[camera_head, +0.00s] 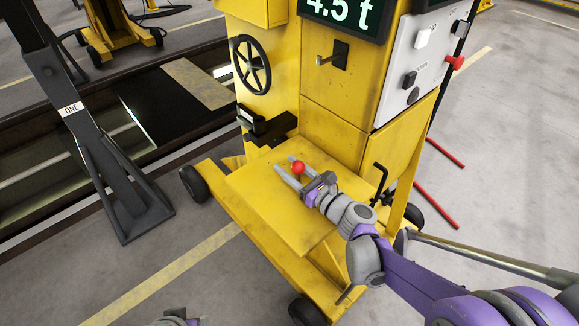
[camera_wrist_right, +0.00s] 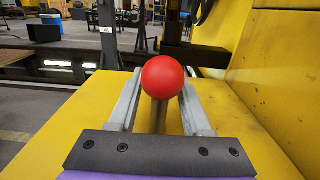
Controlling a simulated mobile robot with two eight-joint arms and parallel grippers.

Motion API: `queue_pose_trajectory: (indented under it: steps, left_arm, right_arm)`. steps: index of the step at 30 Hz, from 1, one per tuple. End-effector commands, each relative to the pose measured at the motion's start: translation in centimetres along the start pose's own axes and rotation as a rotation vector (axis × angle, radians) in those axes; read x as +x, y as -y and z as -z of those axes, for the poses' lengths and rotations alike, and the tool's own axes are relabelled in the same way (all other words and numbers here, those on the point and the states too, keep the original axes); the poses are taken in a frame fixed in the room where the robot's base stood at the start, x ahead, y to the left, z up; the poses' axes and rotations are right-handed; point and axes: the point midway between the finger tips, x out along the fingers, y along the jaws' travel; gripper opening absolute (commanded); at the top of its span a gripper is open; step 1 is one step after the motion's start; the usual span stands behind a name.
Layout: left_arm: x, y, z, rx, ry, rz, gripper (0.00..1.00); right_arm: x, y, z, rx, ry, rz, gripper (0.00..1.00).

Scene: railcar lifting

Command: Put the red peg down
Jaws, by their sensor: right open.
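The red peg has a round red head (camera_head: 298,167) above a grey shaft that shows in the right wrist view (camera_wrist_right: 158,115). It looks upright over the yellow platform of the lifting jack (camera_head: 262,200); whether its lower end touches the platform is hidden. My right gripper (camera_head: 287,165) is open, with one finger on each side of the peg. In the right wrist view there are gaps between the shaft and both fingers. A small grey and purple part of my left arm (camera_head: 178,319) shows at the bottom edge; its fingers cannot be made out.
The jack's yellow column (camera_head: 335,110) rises behind the platform, with a black handwheel (camera_head: 252,65) and a grey control panel (camera_head: 415,65). A dark stand marked ONE (camera_head: 105,150) is at the left, beside a floor pit. Red bars (camera_head: 437,204) lie at the right.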

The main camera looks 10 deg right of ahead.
Motion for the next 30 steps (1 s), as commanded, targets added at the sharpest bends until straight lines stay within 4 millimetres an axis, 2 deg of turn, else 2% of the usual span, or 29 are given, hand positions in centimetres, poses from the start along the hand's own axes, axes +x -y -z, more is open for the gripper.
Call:
queue_pose_trajectory:
  steps: [5,8,15,21,25,30]
  left_arm:
    - [-0.3,0.0,0.1,0.0,-0.001,0.0,0.5]
    - [-0.4,0.0,0.2,0.0,-0.002,0.0,0.5]
    - [-0.8,0.0,0.3,0.0,-0.003,0.0,0.5]
    - [-0.9,0.0,0.4,0.0,-0.003,0.0,0.5]
    - [-0.9,0.0,0.4,0.0,-0.003,0.0,0.5]
    - [-0.9,0.0,0.4,0.0,-0.004,0.0,0.5]
  right_arm:
    - [-0.6,0.1,-0.4,-0.001,0.0,0.002,0.49]
    - [-2.2,0.1,-0.4,-0.001,0.0,0.003,0.49]
    - [-7.5,0.1,-0.4,-0.002,0.0,0.004,0.49]
    - [-10.8,0.1,-0.4,-0.001,0.0,0.003,0.49]
    - [-11.8,0.0,-0.3,-0.001,0.0,0.001,0.49]
    - [-12.1,0.0,-0.3,0.0,0.0,0.0,0.49]
